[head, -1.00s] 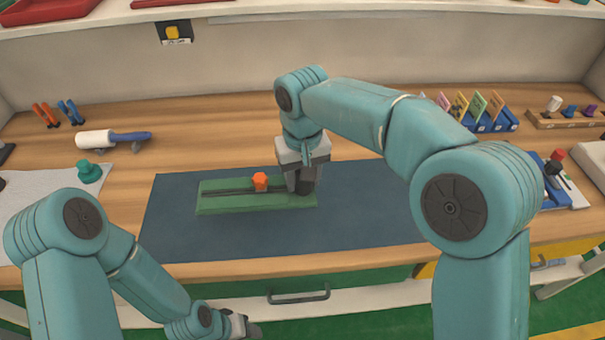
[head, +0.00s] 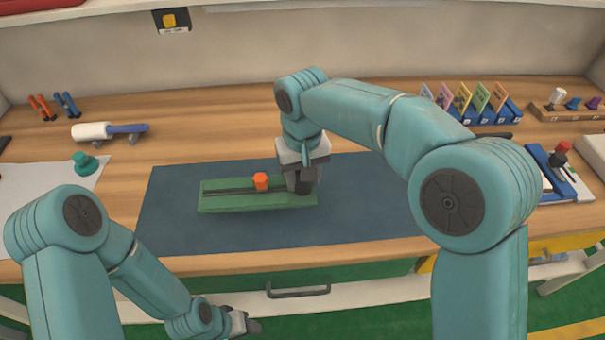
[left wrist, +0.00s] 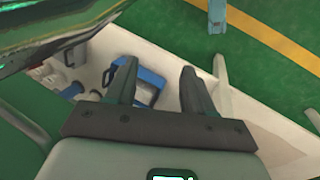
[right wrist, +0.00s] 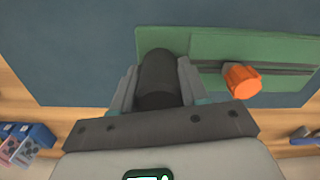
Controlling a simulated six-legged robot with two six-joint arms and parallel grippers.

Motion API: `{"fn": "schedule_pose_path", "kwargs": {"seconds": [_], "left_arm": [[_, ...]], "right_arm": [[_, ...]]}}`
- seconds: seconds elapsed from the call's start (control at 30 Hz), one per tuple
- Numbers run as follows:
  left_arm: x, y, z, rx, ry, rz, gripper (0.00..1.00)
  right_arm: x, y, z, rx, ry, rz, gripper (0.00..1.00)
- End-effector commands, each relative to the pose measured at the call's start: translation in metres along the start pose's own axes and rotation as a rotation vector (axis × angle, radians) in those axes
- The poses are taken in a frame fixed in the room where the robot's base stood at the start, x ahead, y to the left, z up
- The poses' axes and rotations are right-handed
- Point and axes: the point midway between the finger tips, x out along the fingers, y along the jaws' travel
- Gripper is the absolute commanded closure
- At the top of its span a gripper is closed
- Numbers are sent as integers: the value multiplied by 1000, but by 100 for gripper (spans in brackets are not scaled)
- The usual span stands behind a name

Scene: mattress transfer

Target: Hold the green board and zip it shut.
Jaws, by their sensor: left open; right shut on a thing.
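The green board (head: 228,206) lies flat on the dark blue mat, with a dark zip track along its length. An orange zip pull (head: 261,181) stands on the track, right of the middle in the head view; it also shows in the right wrist view (right wrist: 242,80). My right gripper (head: 303,186) is shut on a dark cylindrical post (right wrist: 158,78) at the board's right end. My left gripper (head: 250,327) is low at the front, away from the board. In the left wrist view its fingers (left wrist: 155,85) are apart and empty, below the table edge.
The blue mat (head: 370,215) has free room around the board. A lint roller (head: 105,132) and a teal knob-like object (head: 85,163) are at the left. A rack of colored cards (head: 470,103) stands at the back right. A drawer handle (head: 298,291) is at the front.

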Motion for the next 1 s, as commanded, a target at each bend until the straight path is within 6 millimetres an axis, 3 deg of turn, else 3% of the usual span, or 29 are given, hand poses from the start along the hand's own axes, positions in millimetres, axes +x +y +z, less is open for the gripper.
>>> {"fn": "schedule_pose_path", "kwargs": {"seconds": [1.0], "left_arm": [[20,-7,0,0,0,0,47]], "right_arm": [[31,0,0,1,1,-1,100]]}}
